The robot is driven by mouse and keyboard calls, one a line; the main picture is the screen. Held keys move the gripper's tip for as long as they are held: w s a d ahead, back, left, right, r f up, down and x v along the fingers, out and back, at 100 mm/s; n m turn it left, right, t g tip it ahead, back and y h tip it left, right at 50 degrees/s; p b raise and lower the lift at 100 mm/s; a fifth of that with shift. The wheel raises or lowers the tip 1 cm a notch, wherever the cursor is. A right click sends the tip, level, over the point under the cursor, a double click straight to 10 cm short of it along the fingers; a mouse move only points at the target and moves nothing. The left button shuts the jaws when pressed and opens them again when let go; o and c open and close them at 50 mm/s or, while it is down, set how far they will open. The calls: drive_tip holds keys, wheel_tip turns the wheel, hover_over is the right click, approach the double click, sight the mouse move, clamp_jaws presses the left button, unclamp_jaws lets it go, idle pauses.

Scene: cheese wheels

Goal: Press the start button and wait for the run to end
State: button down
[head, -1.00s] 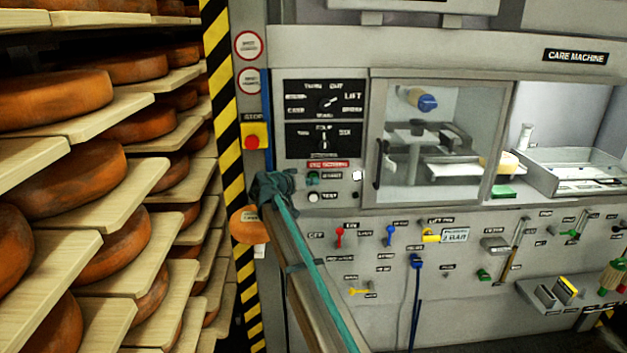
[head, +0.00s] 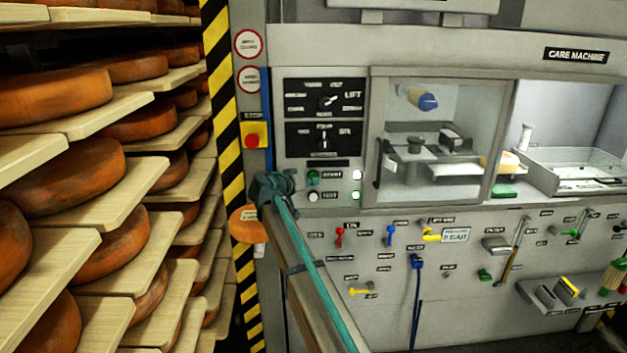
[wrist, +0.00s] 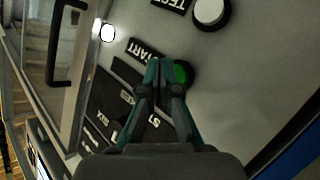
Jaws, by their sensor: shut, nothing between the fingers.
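The start button (head: 313,177) is a green button on the control panel, labelled START. In the wrist view the green button (wrist: 183,73) shows just beyond and partly behind my fingertips. My gripper (wrist: 166,76) is shut and empty, with its fingertips at the button's edge; I cannot tell whether they touch it. In the head view my gripper (head: 284,184) is at the panel's left edge, just left of the button. The white test button (head: 313,197) sits below it. The care machine's windowed door (head: 440,130) appears closed.
A red stop button (head: 252,141) on a yellow plate is left of the panel. Two dials (head: 326,102) are above the buttons. Two pale lamps (head: 357,175) are at right. Shelves of cheese wheels (head: 50,95) fill the left. Several levers and a blue cable (head: 416,290) are lower right.

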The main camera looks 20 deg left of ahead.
drive_tip(key=shift+s, duration=0.15)
drive_tip(key=s, duration=0.1)
drive_tip(key=s+d+b, duration=0.1)
drive_tip(key=s, duration=0.1)
drive_tip(key=s+d, duration=0.1)
drive_tip(key=shift+s+d, duration=0.1)
drive_tip(key=shift+s, duration=0.15)
idle(0.5)
idle(0.5)
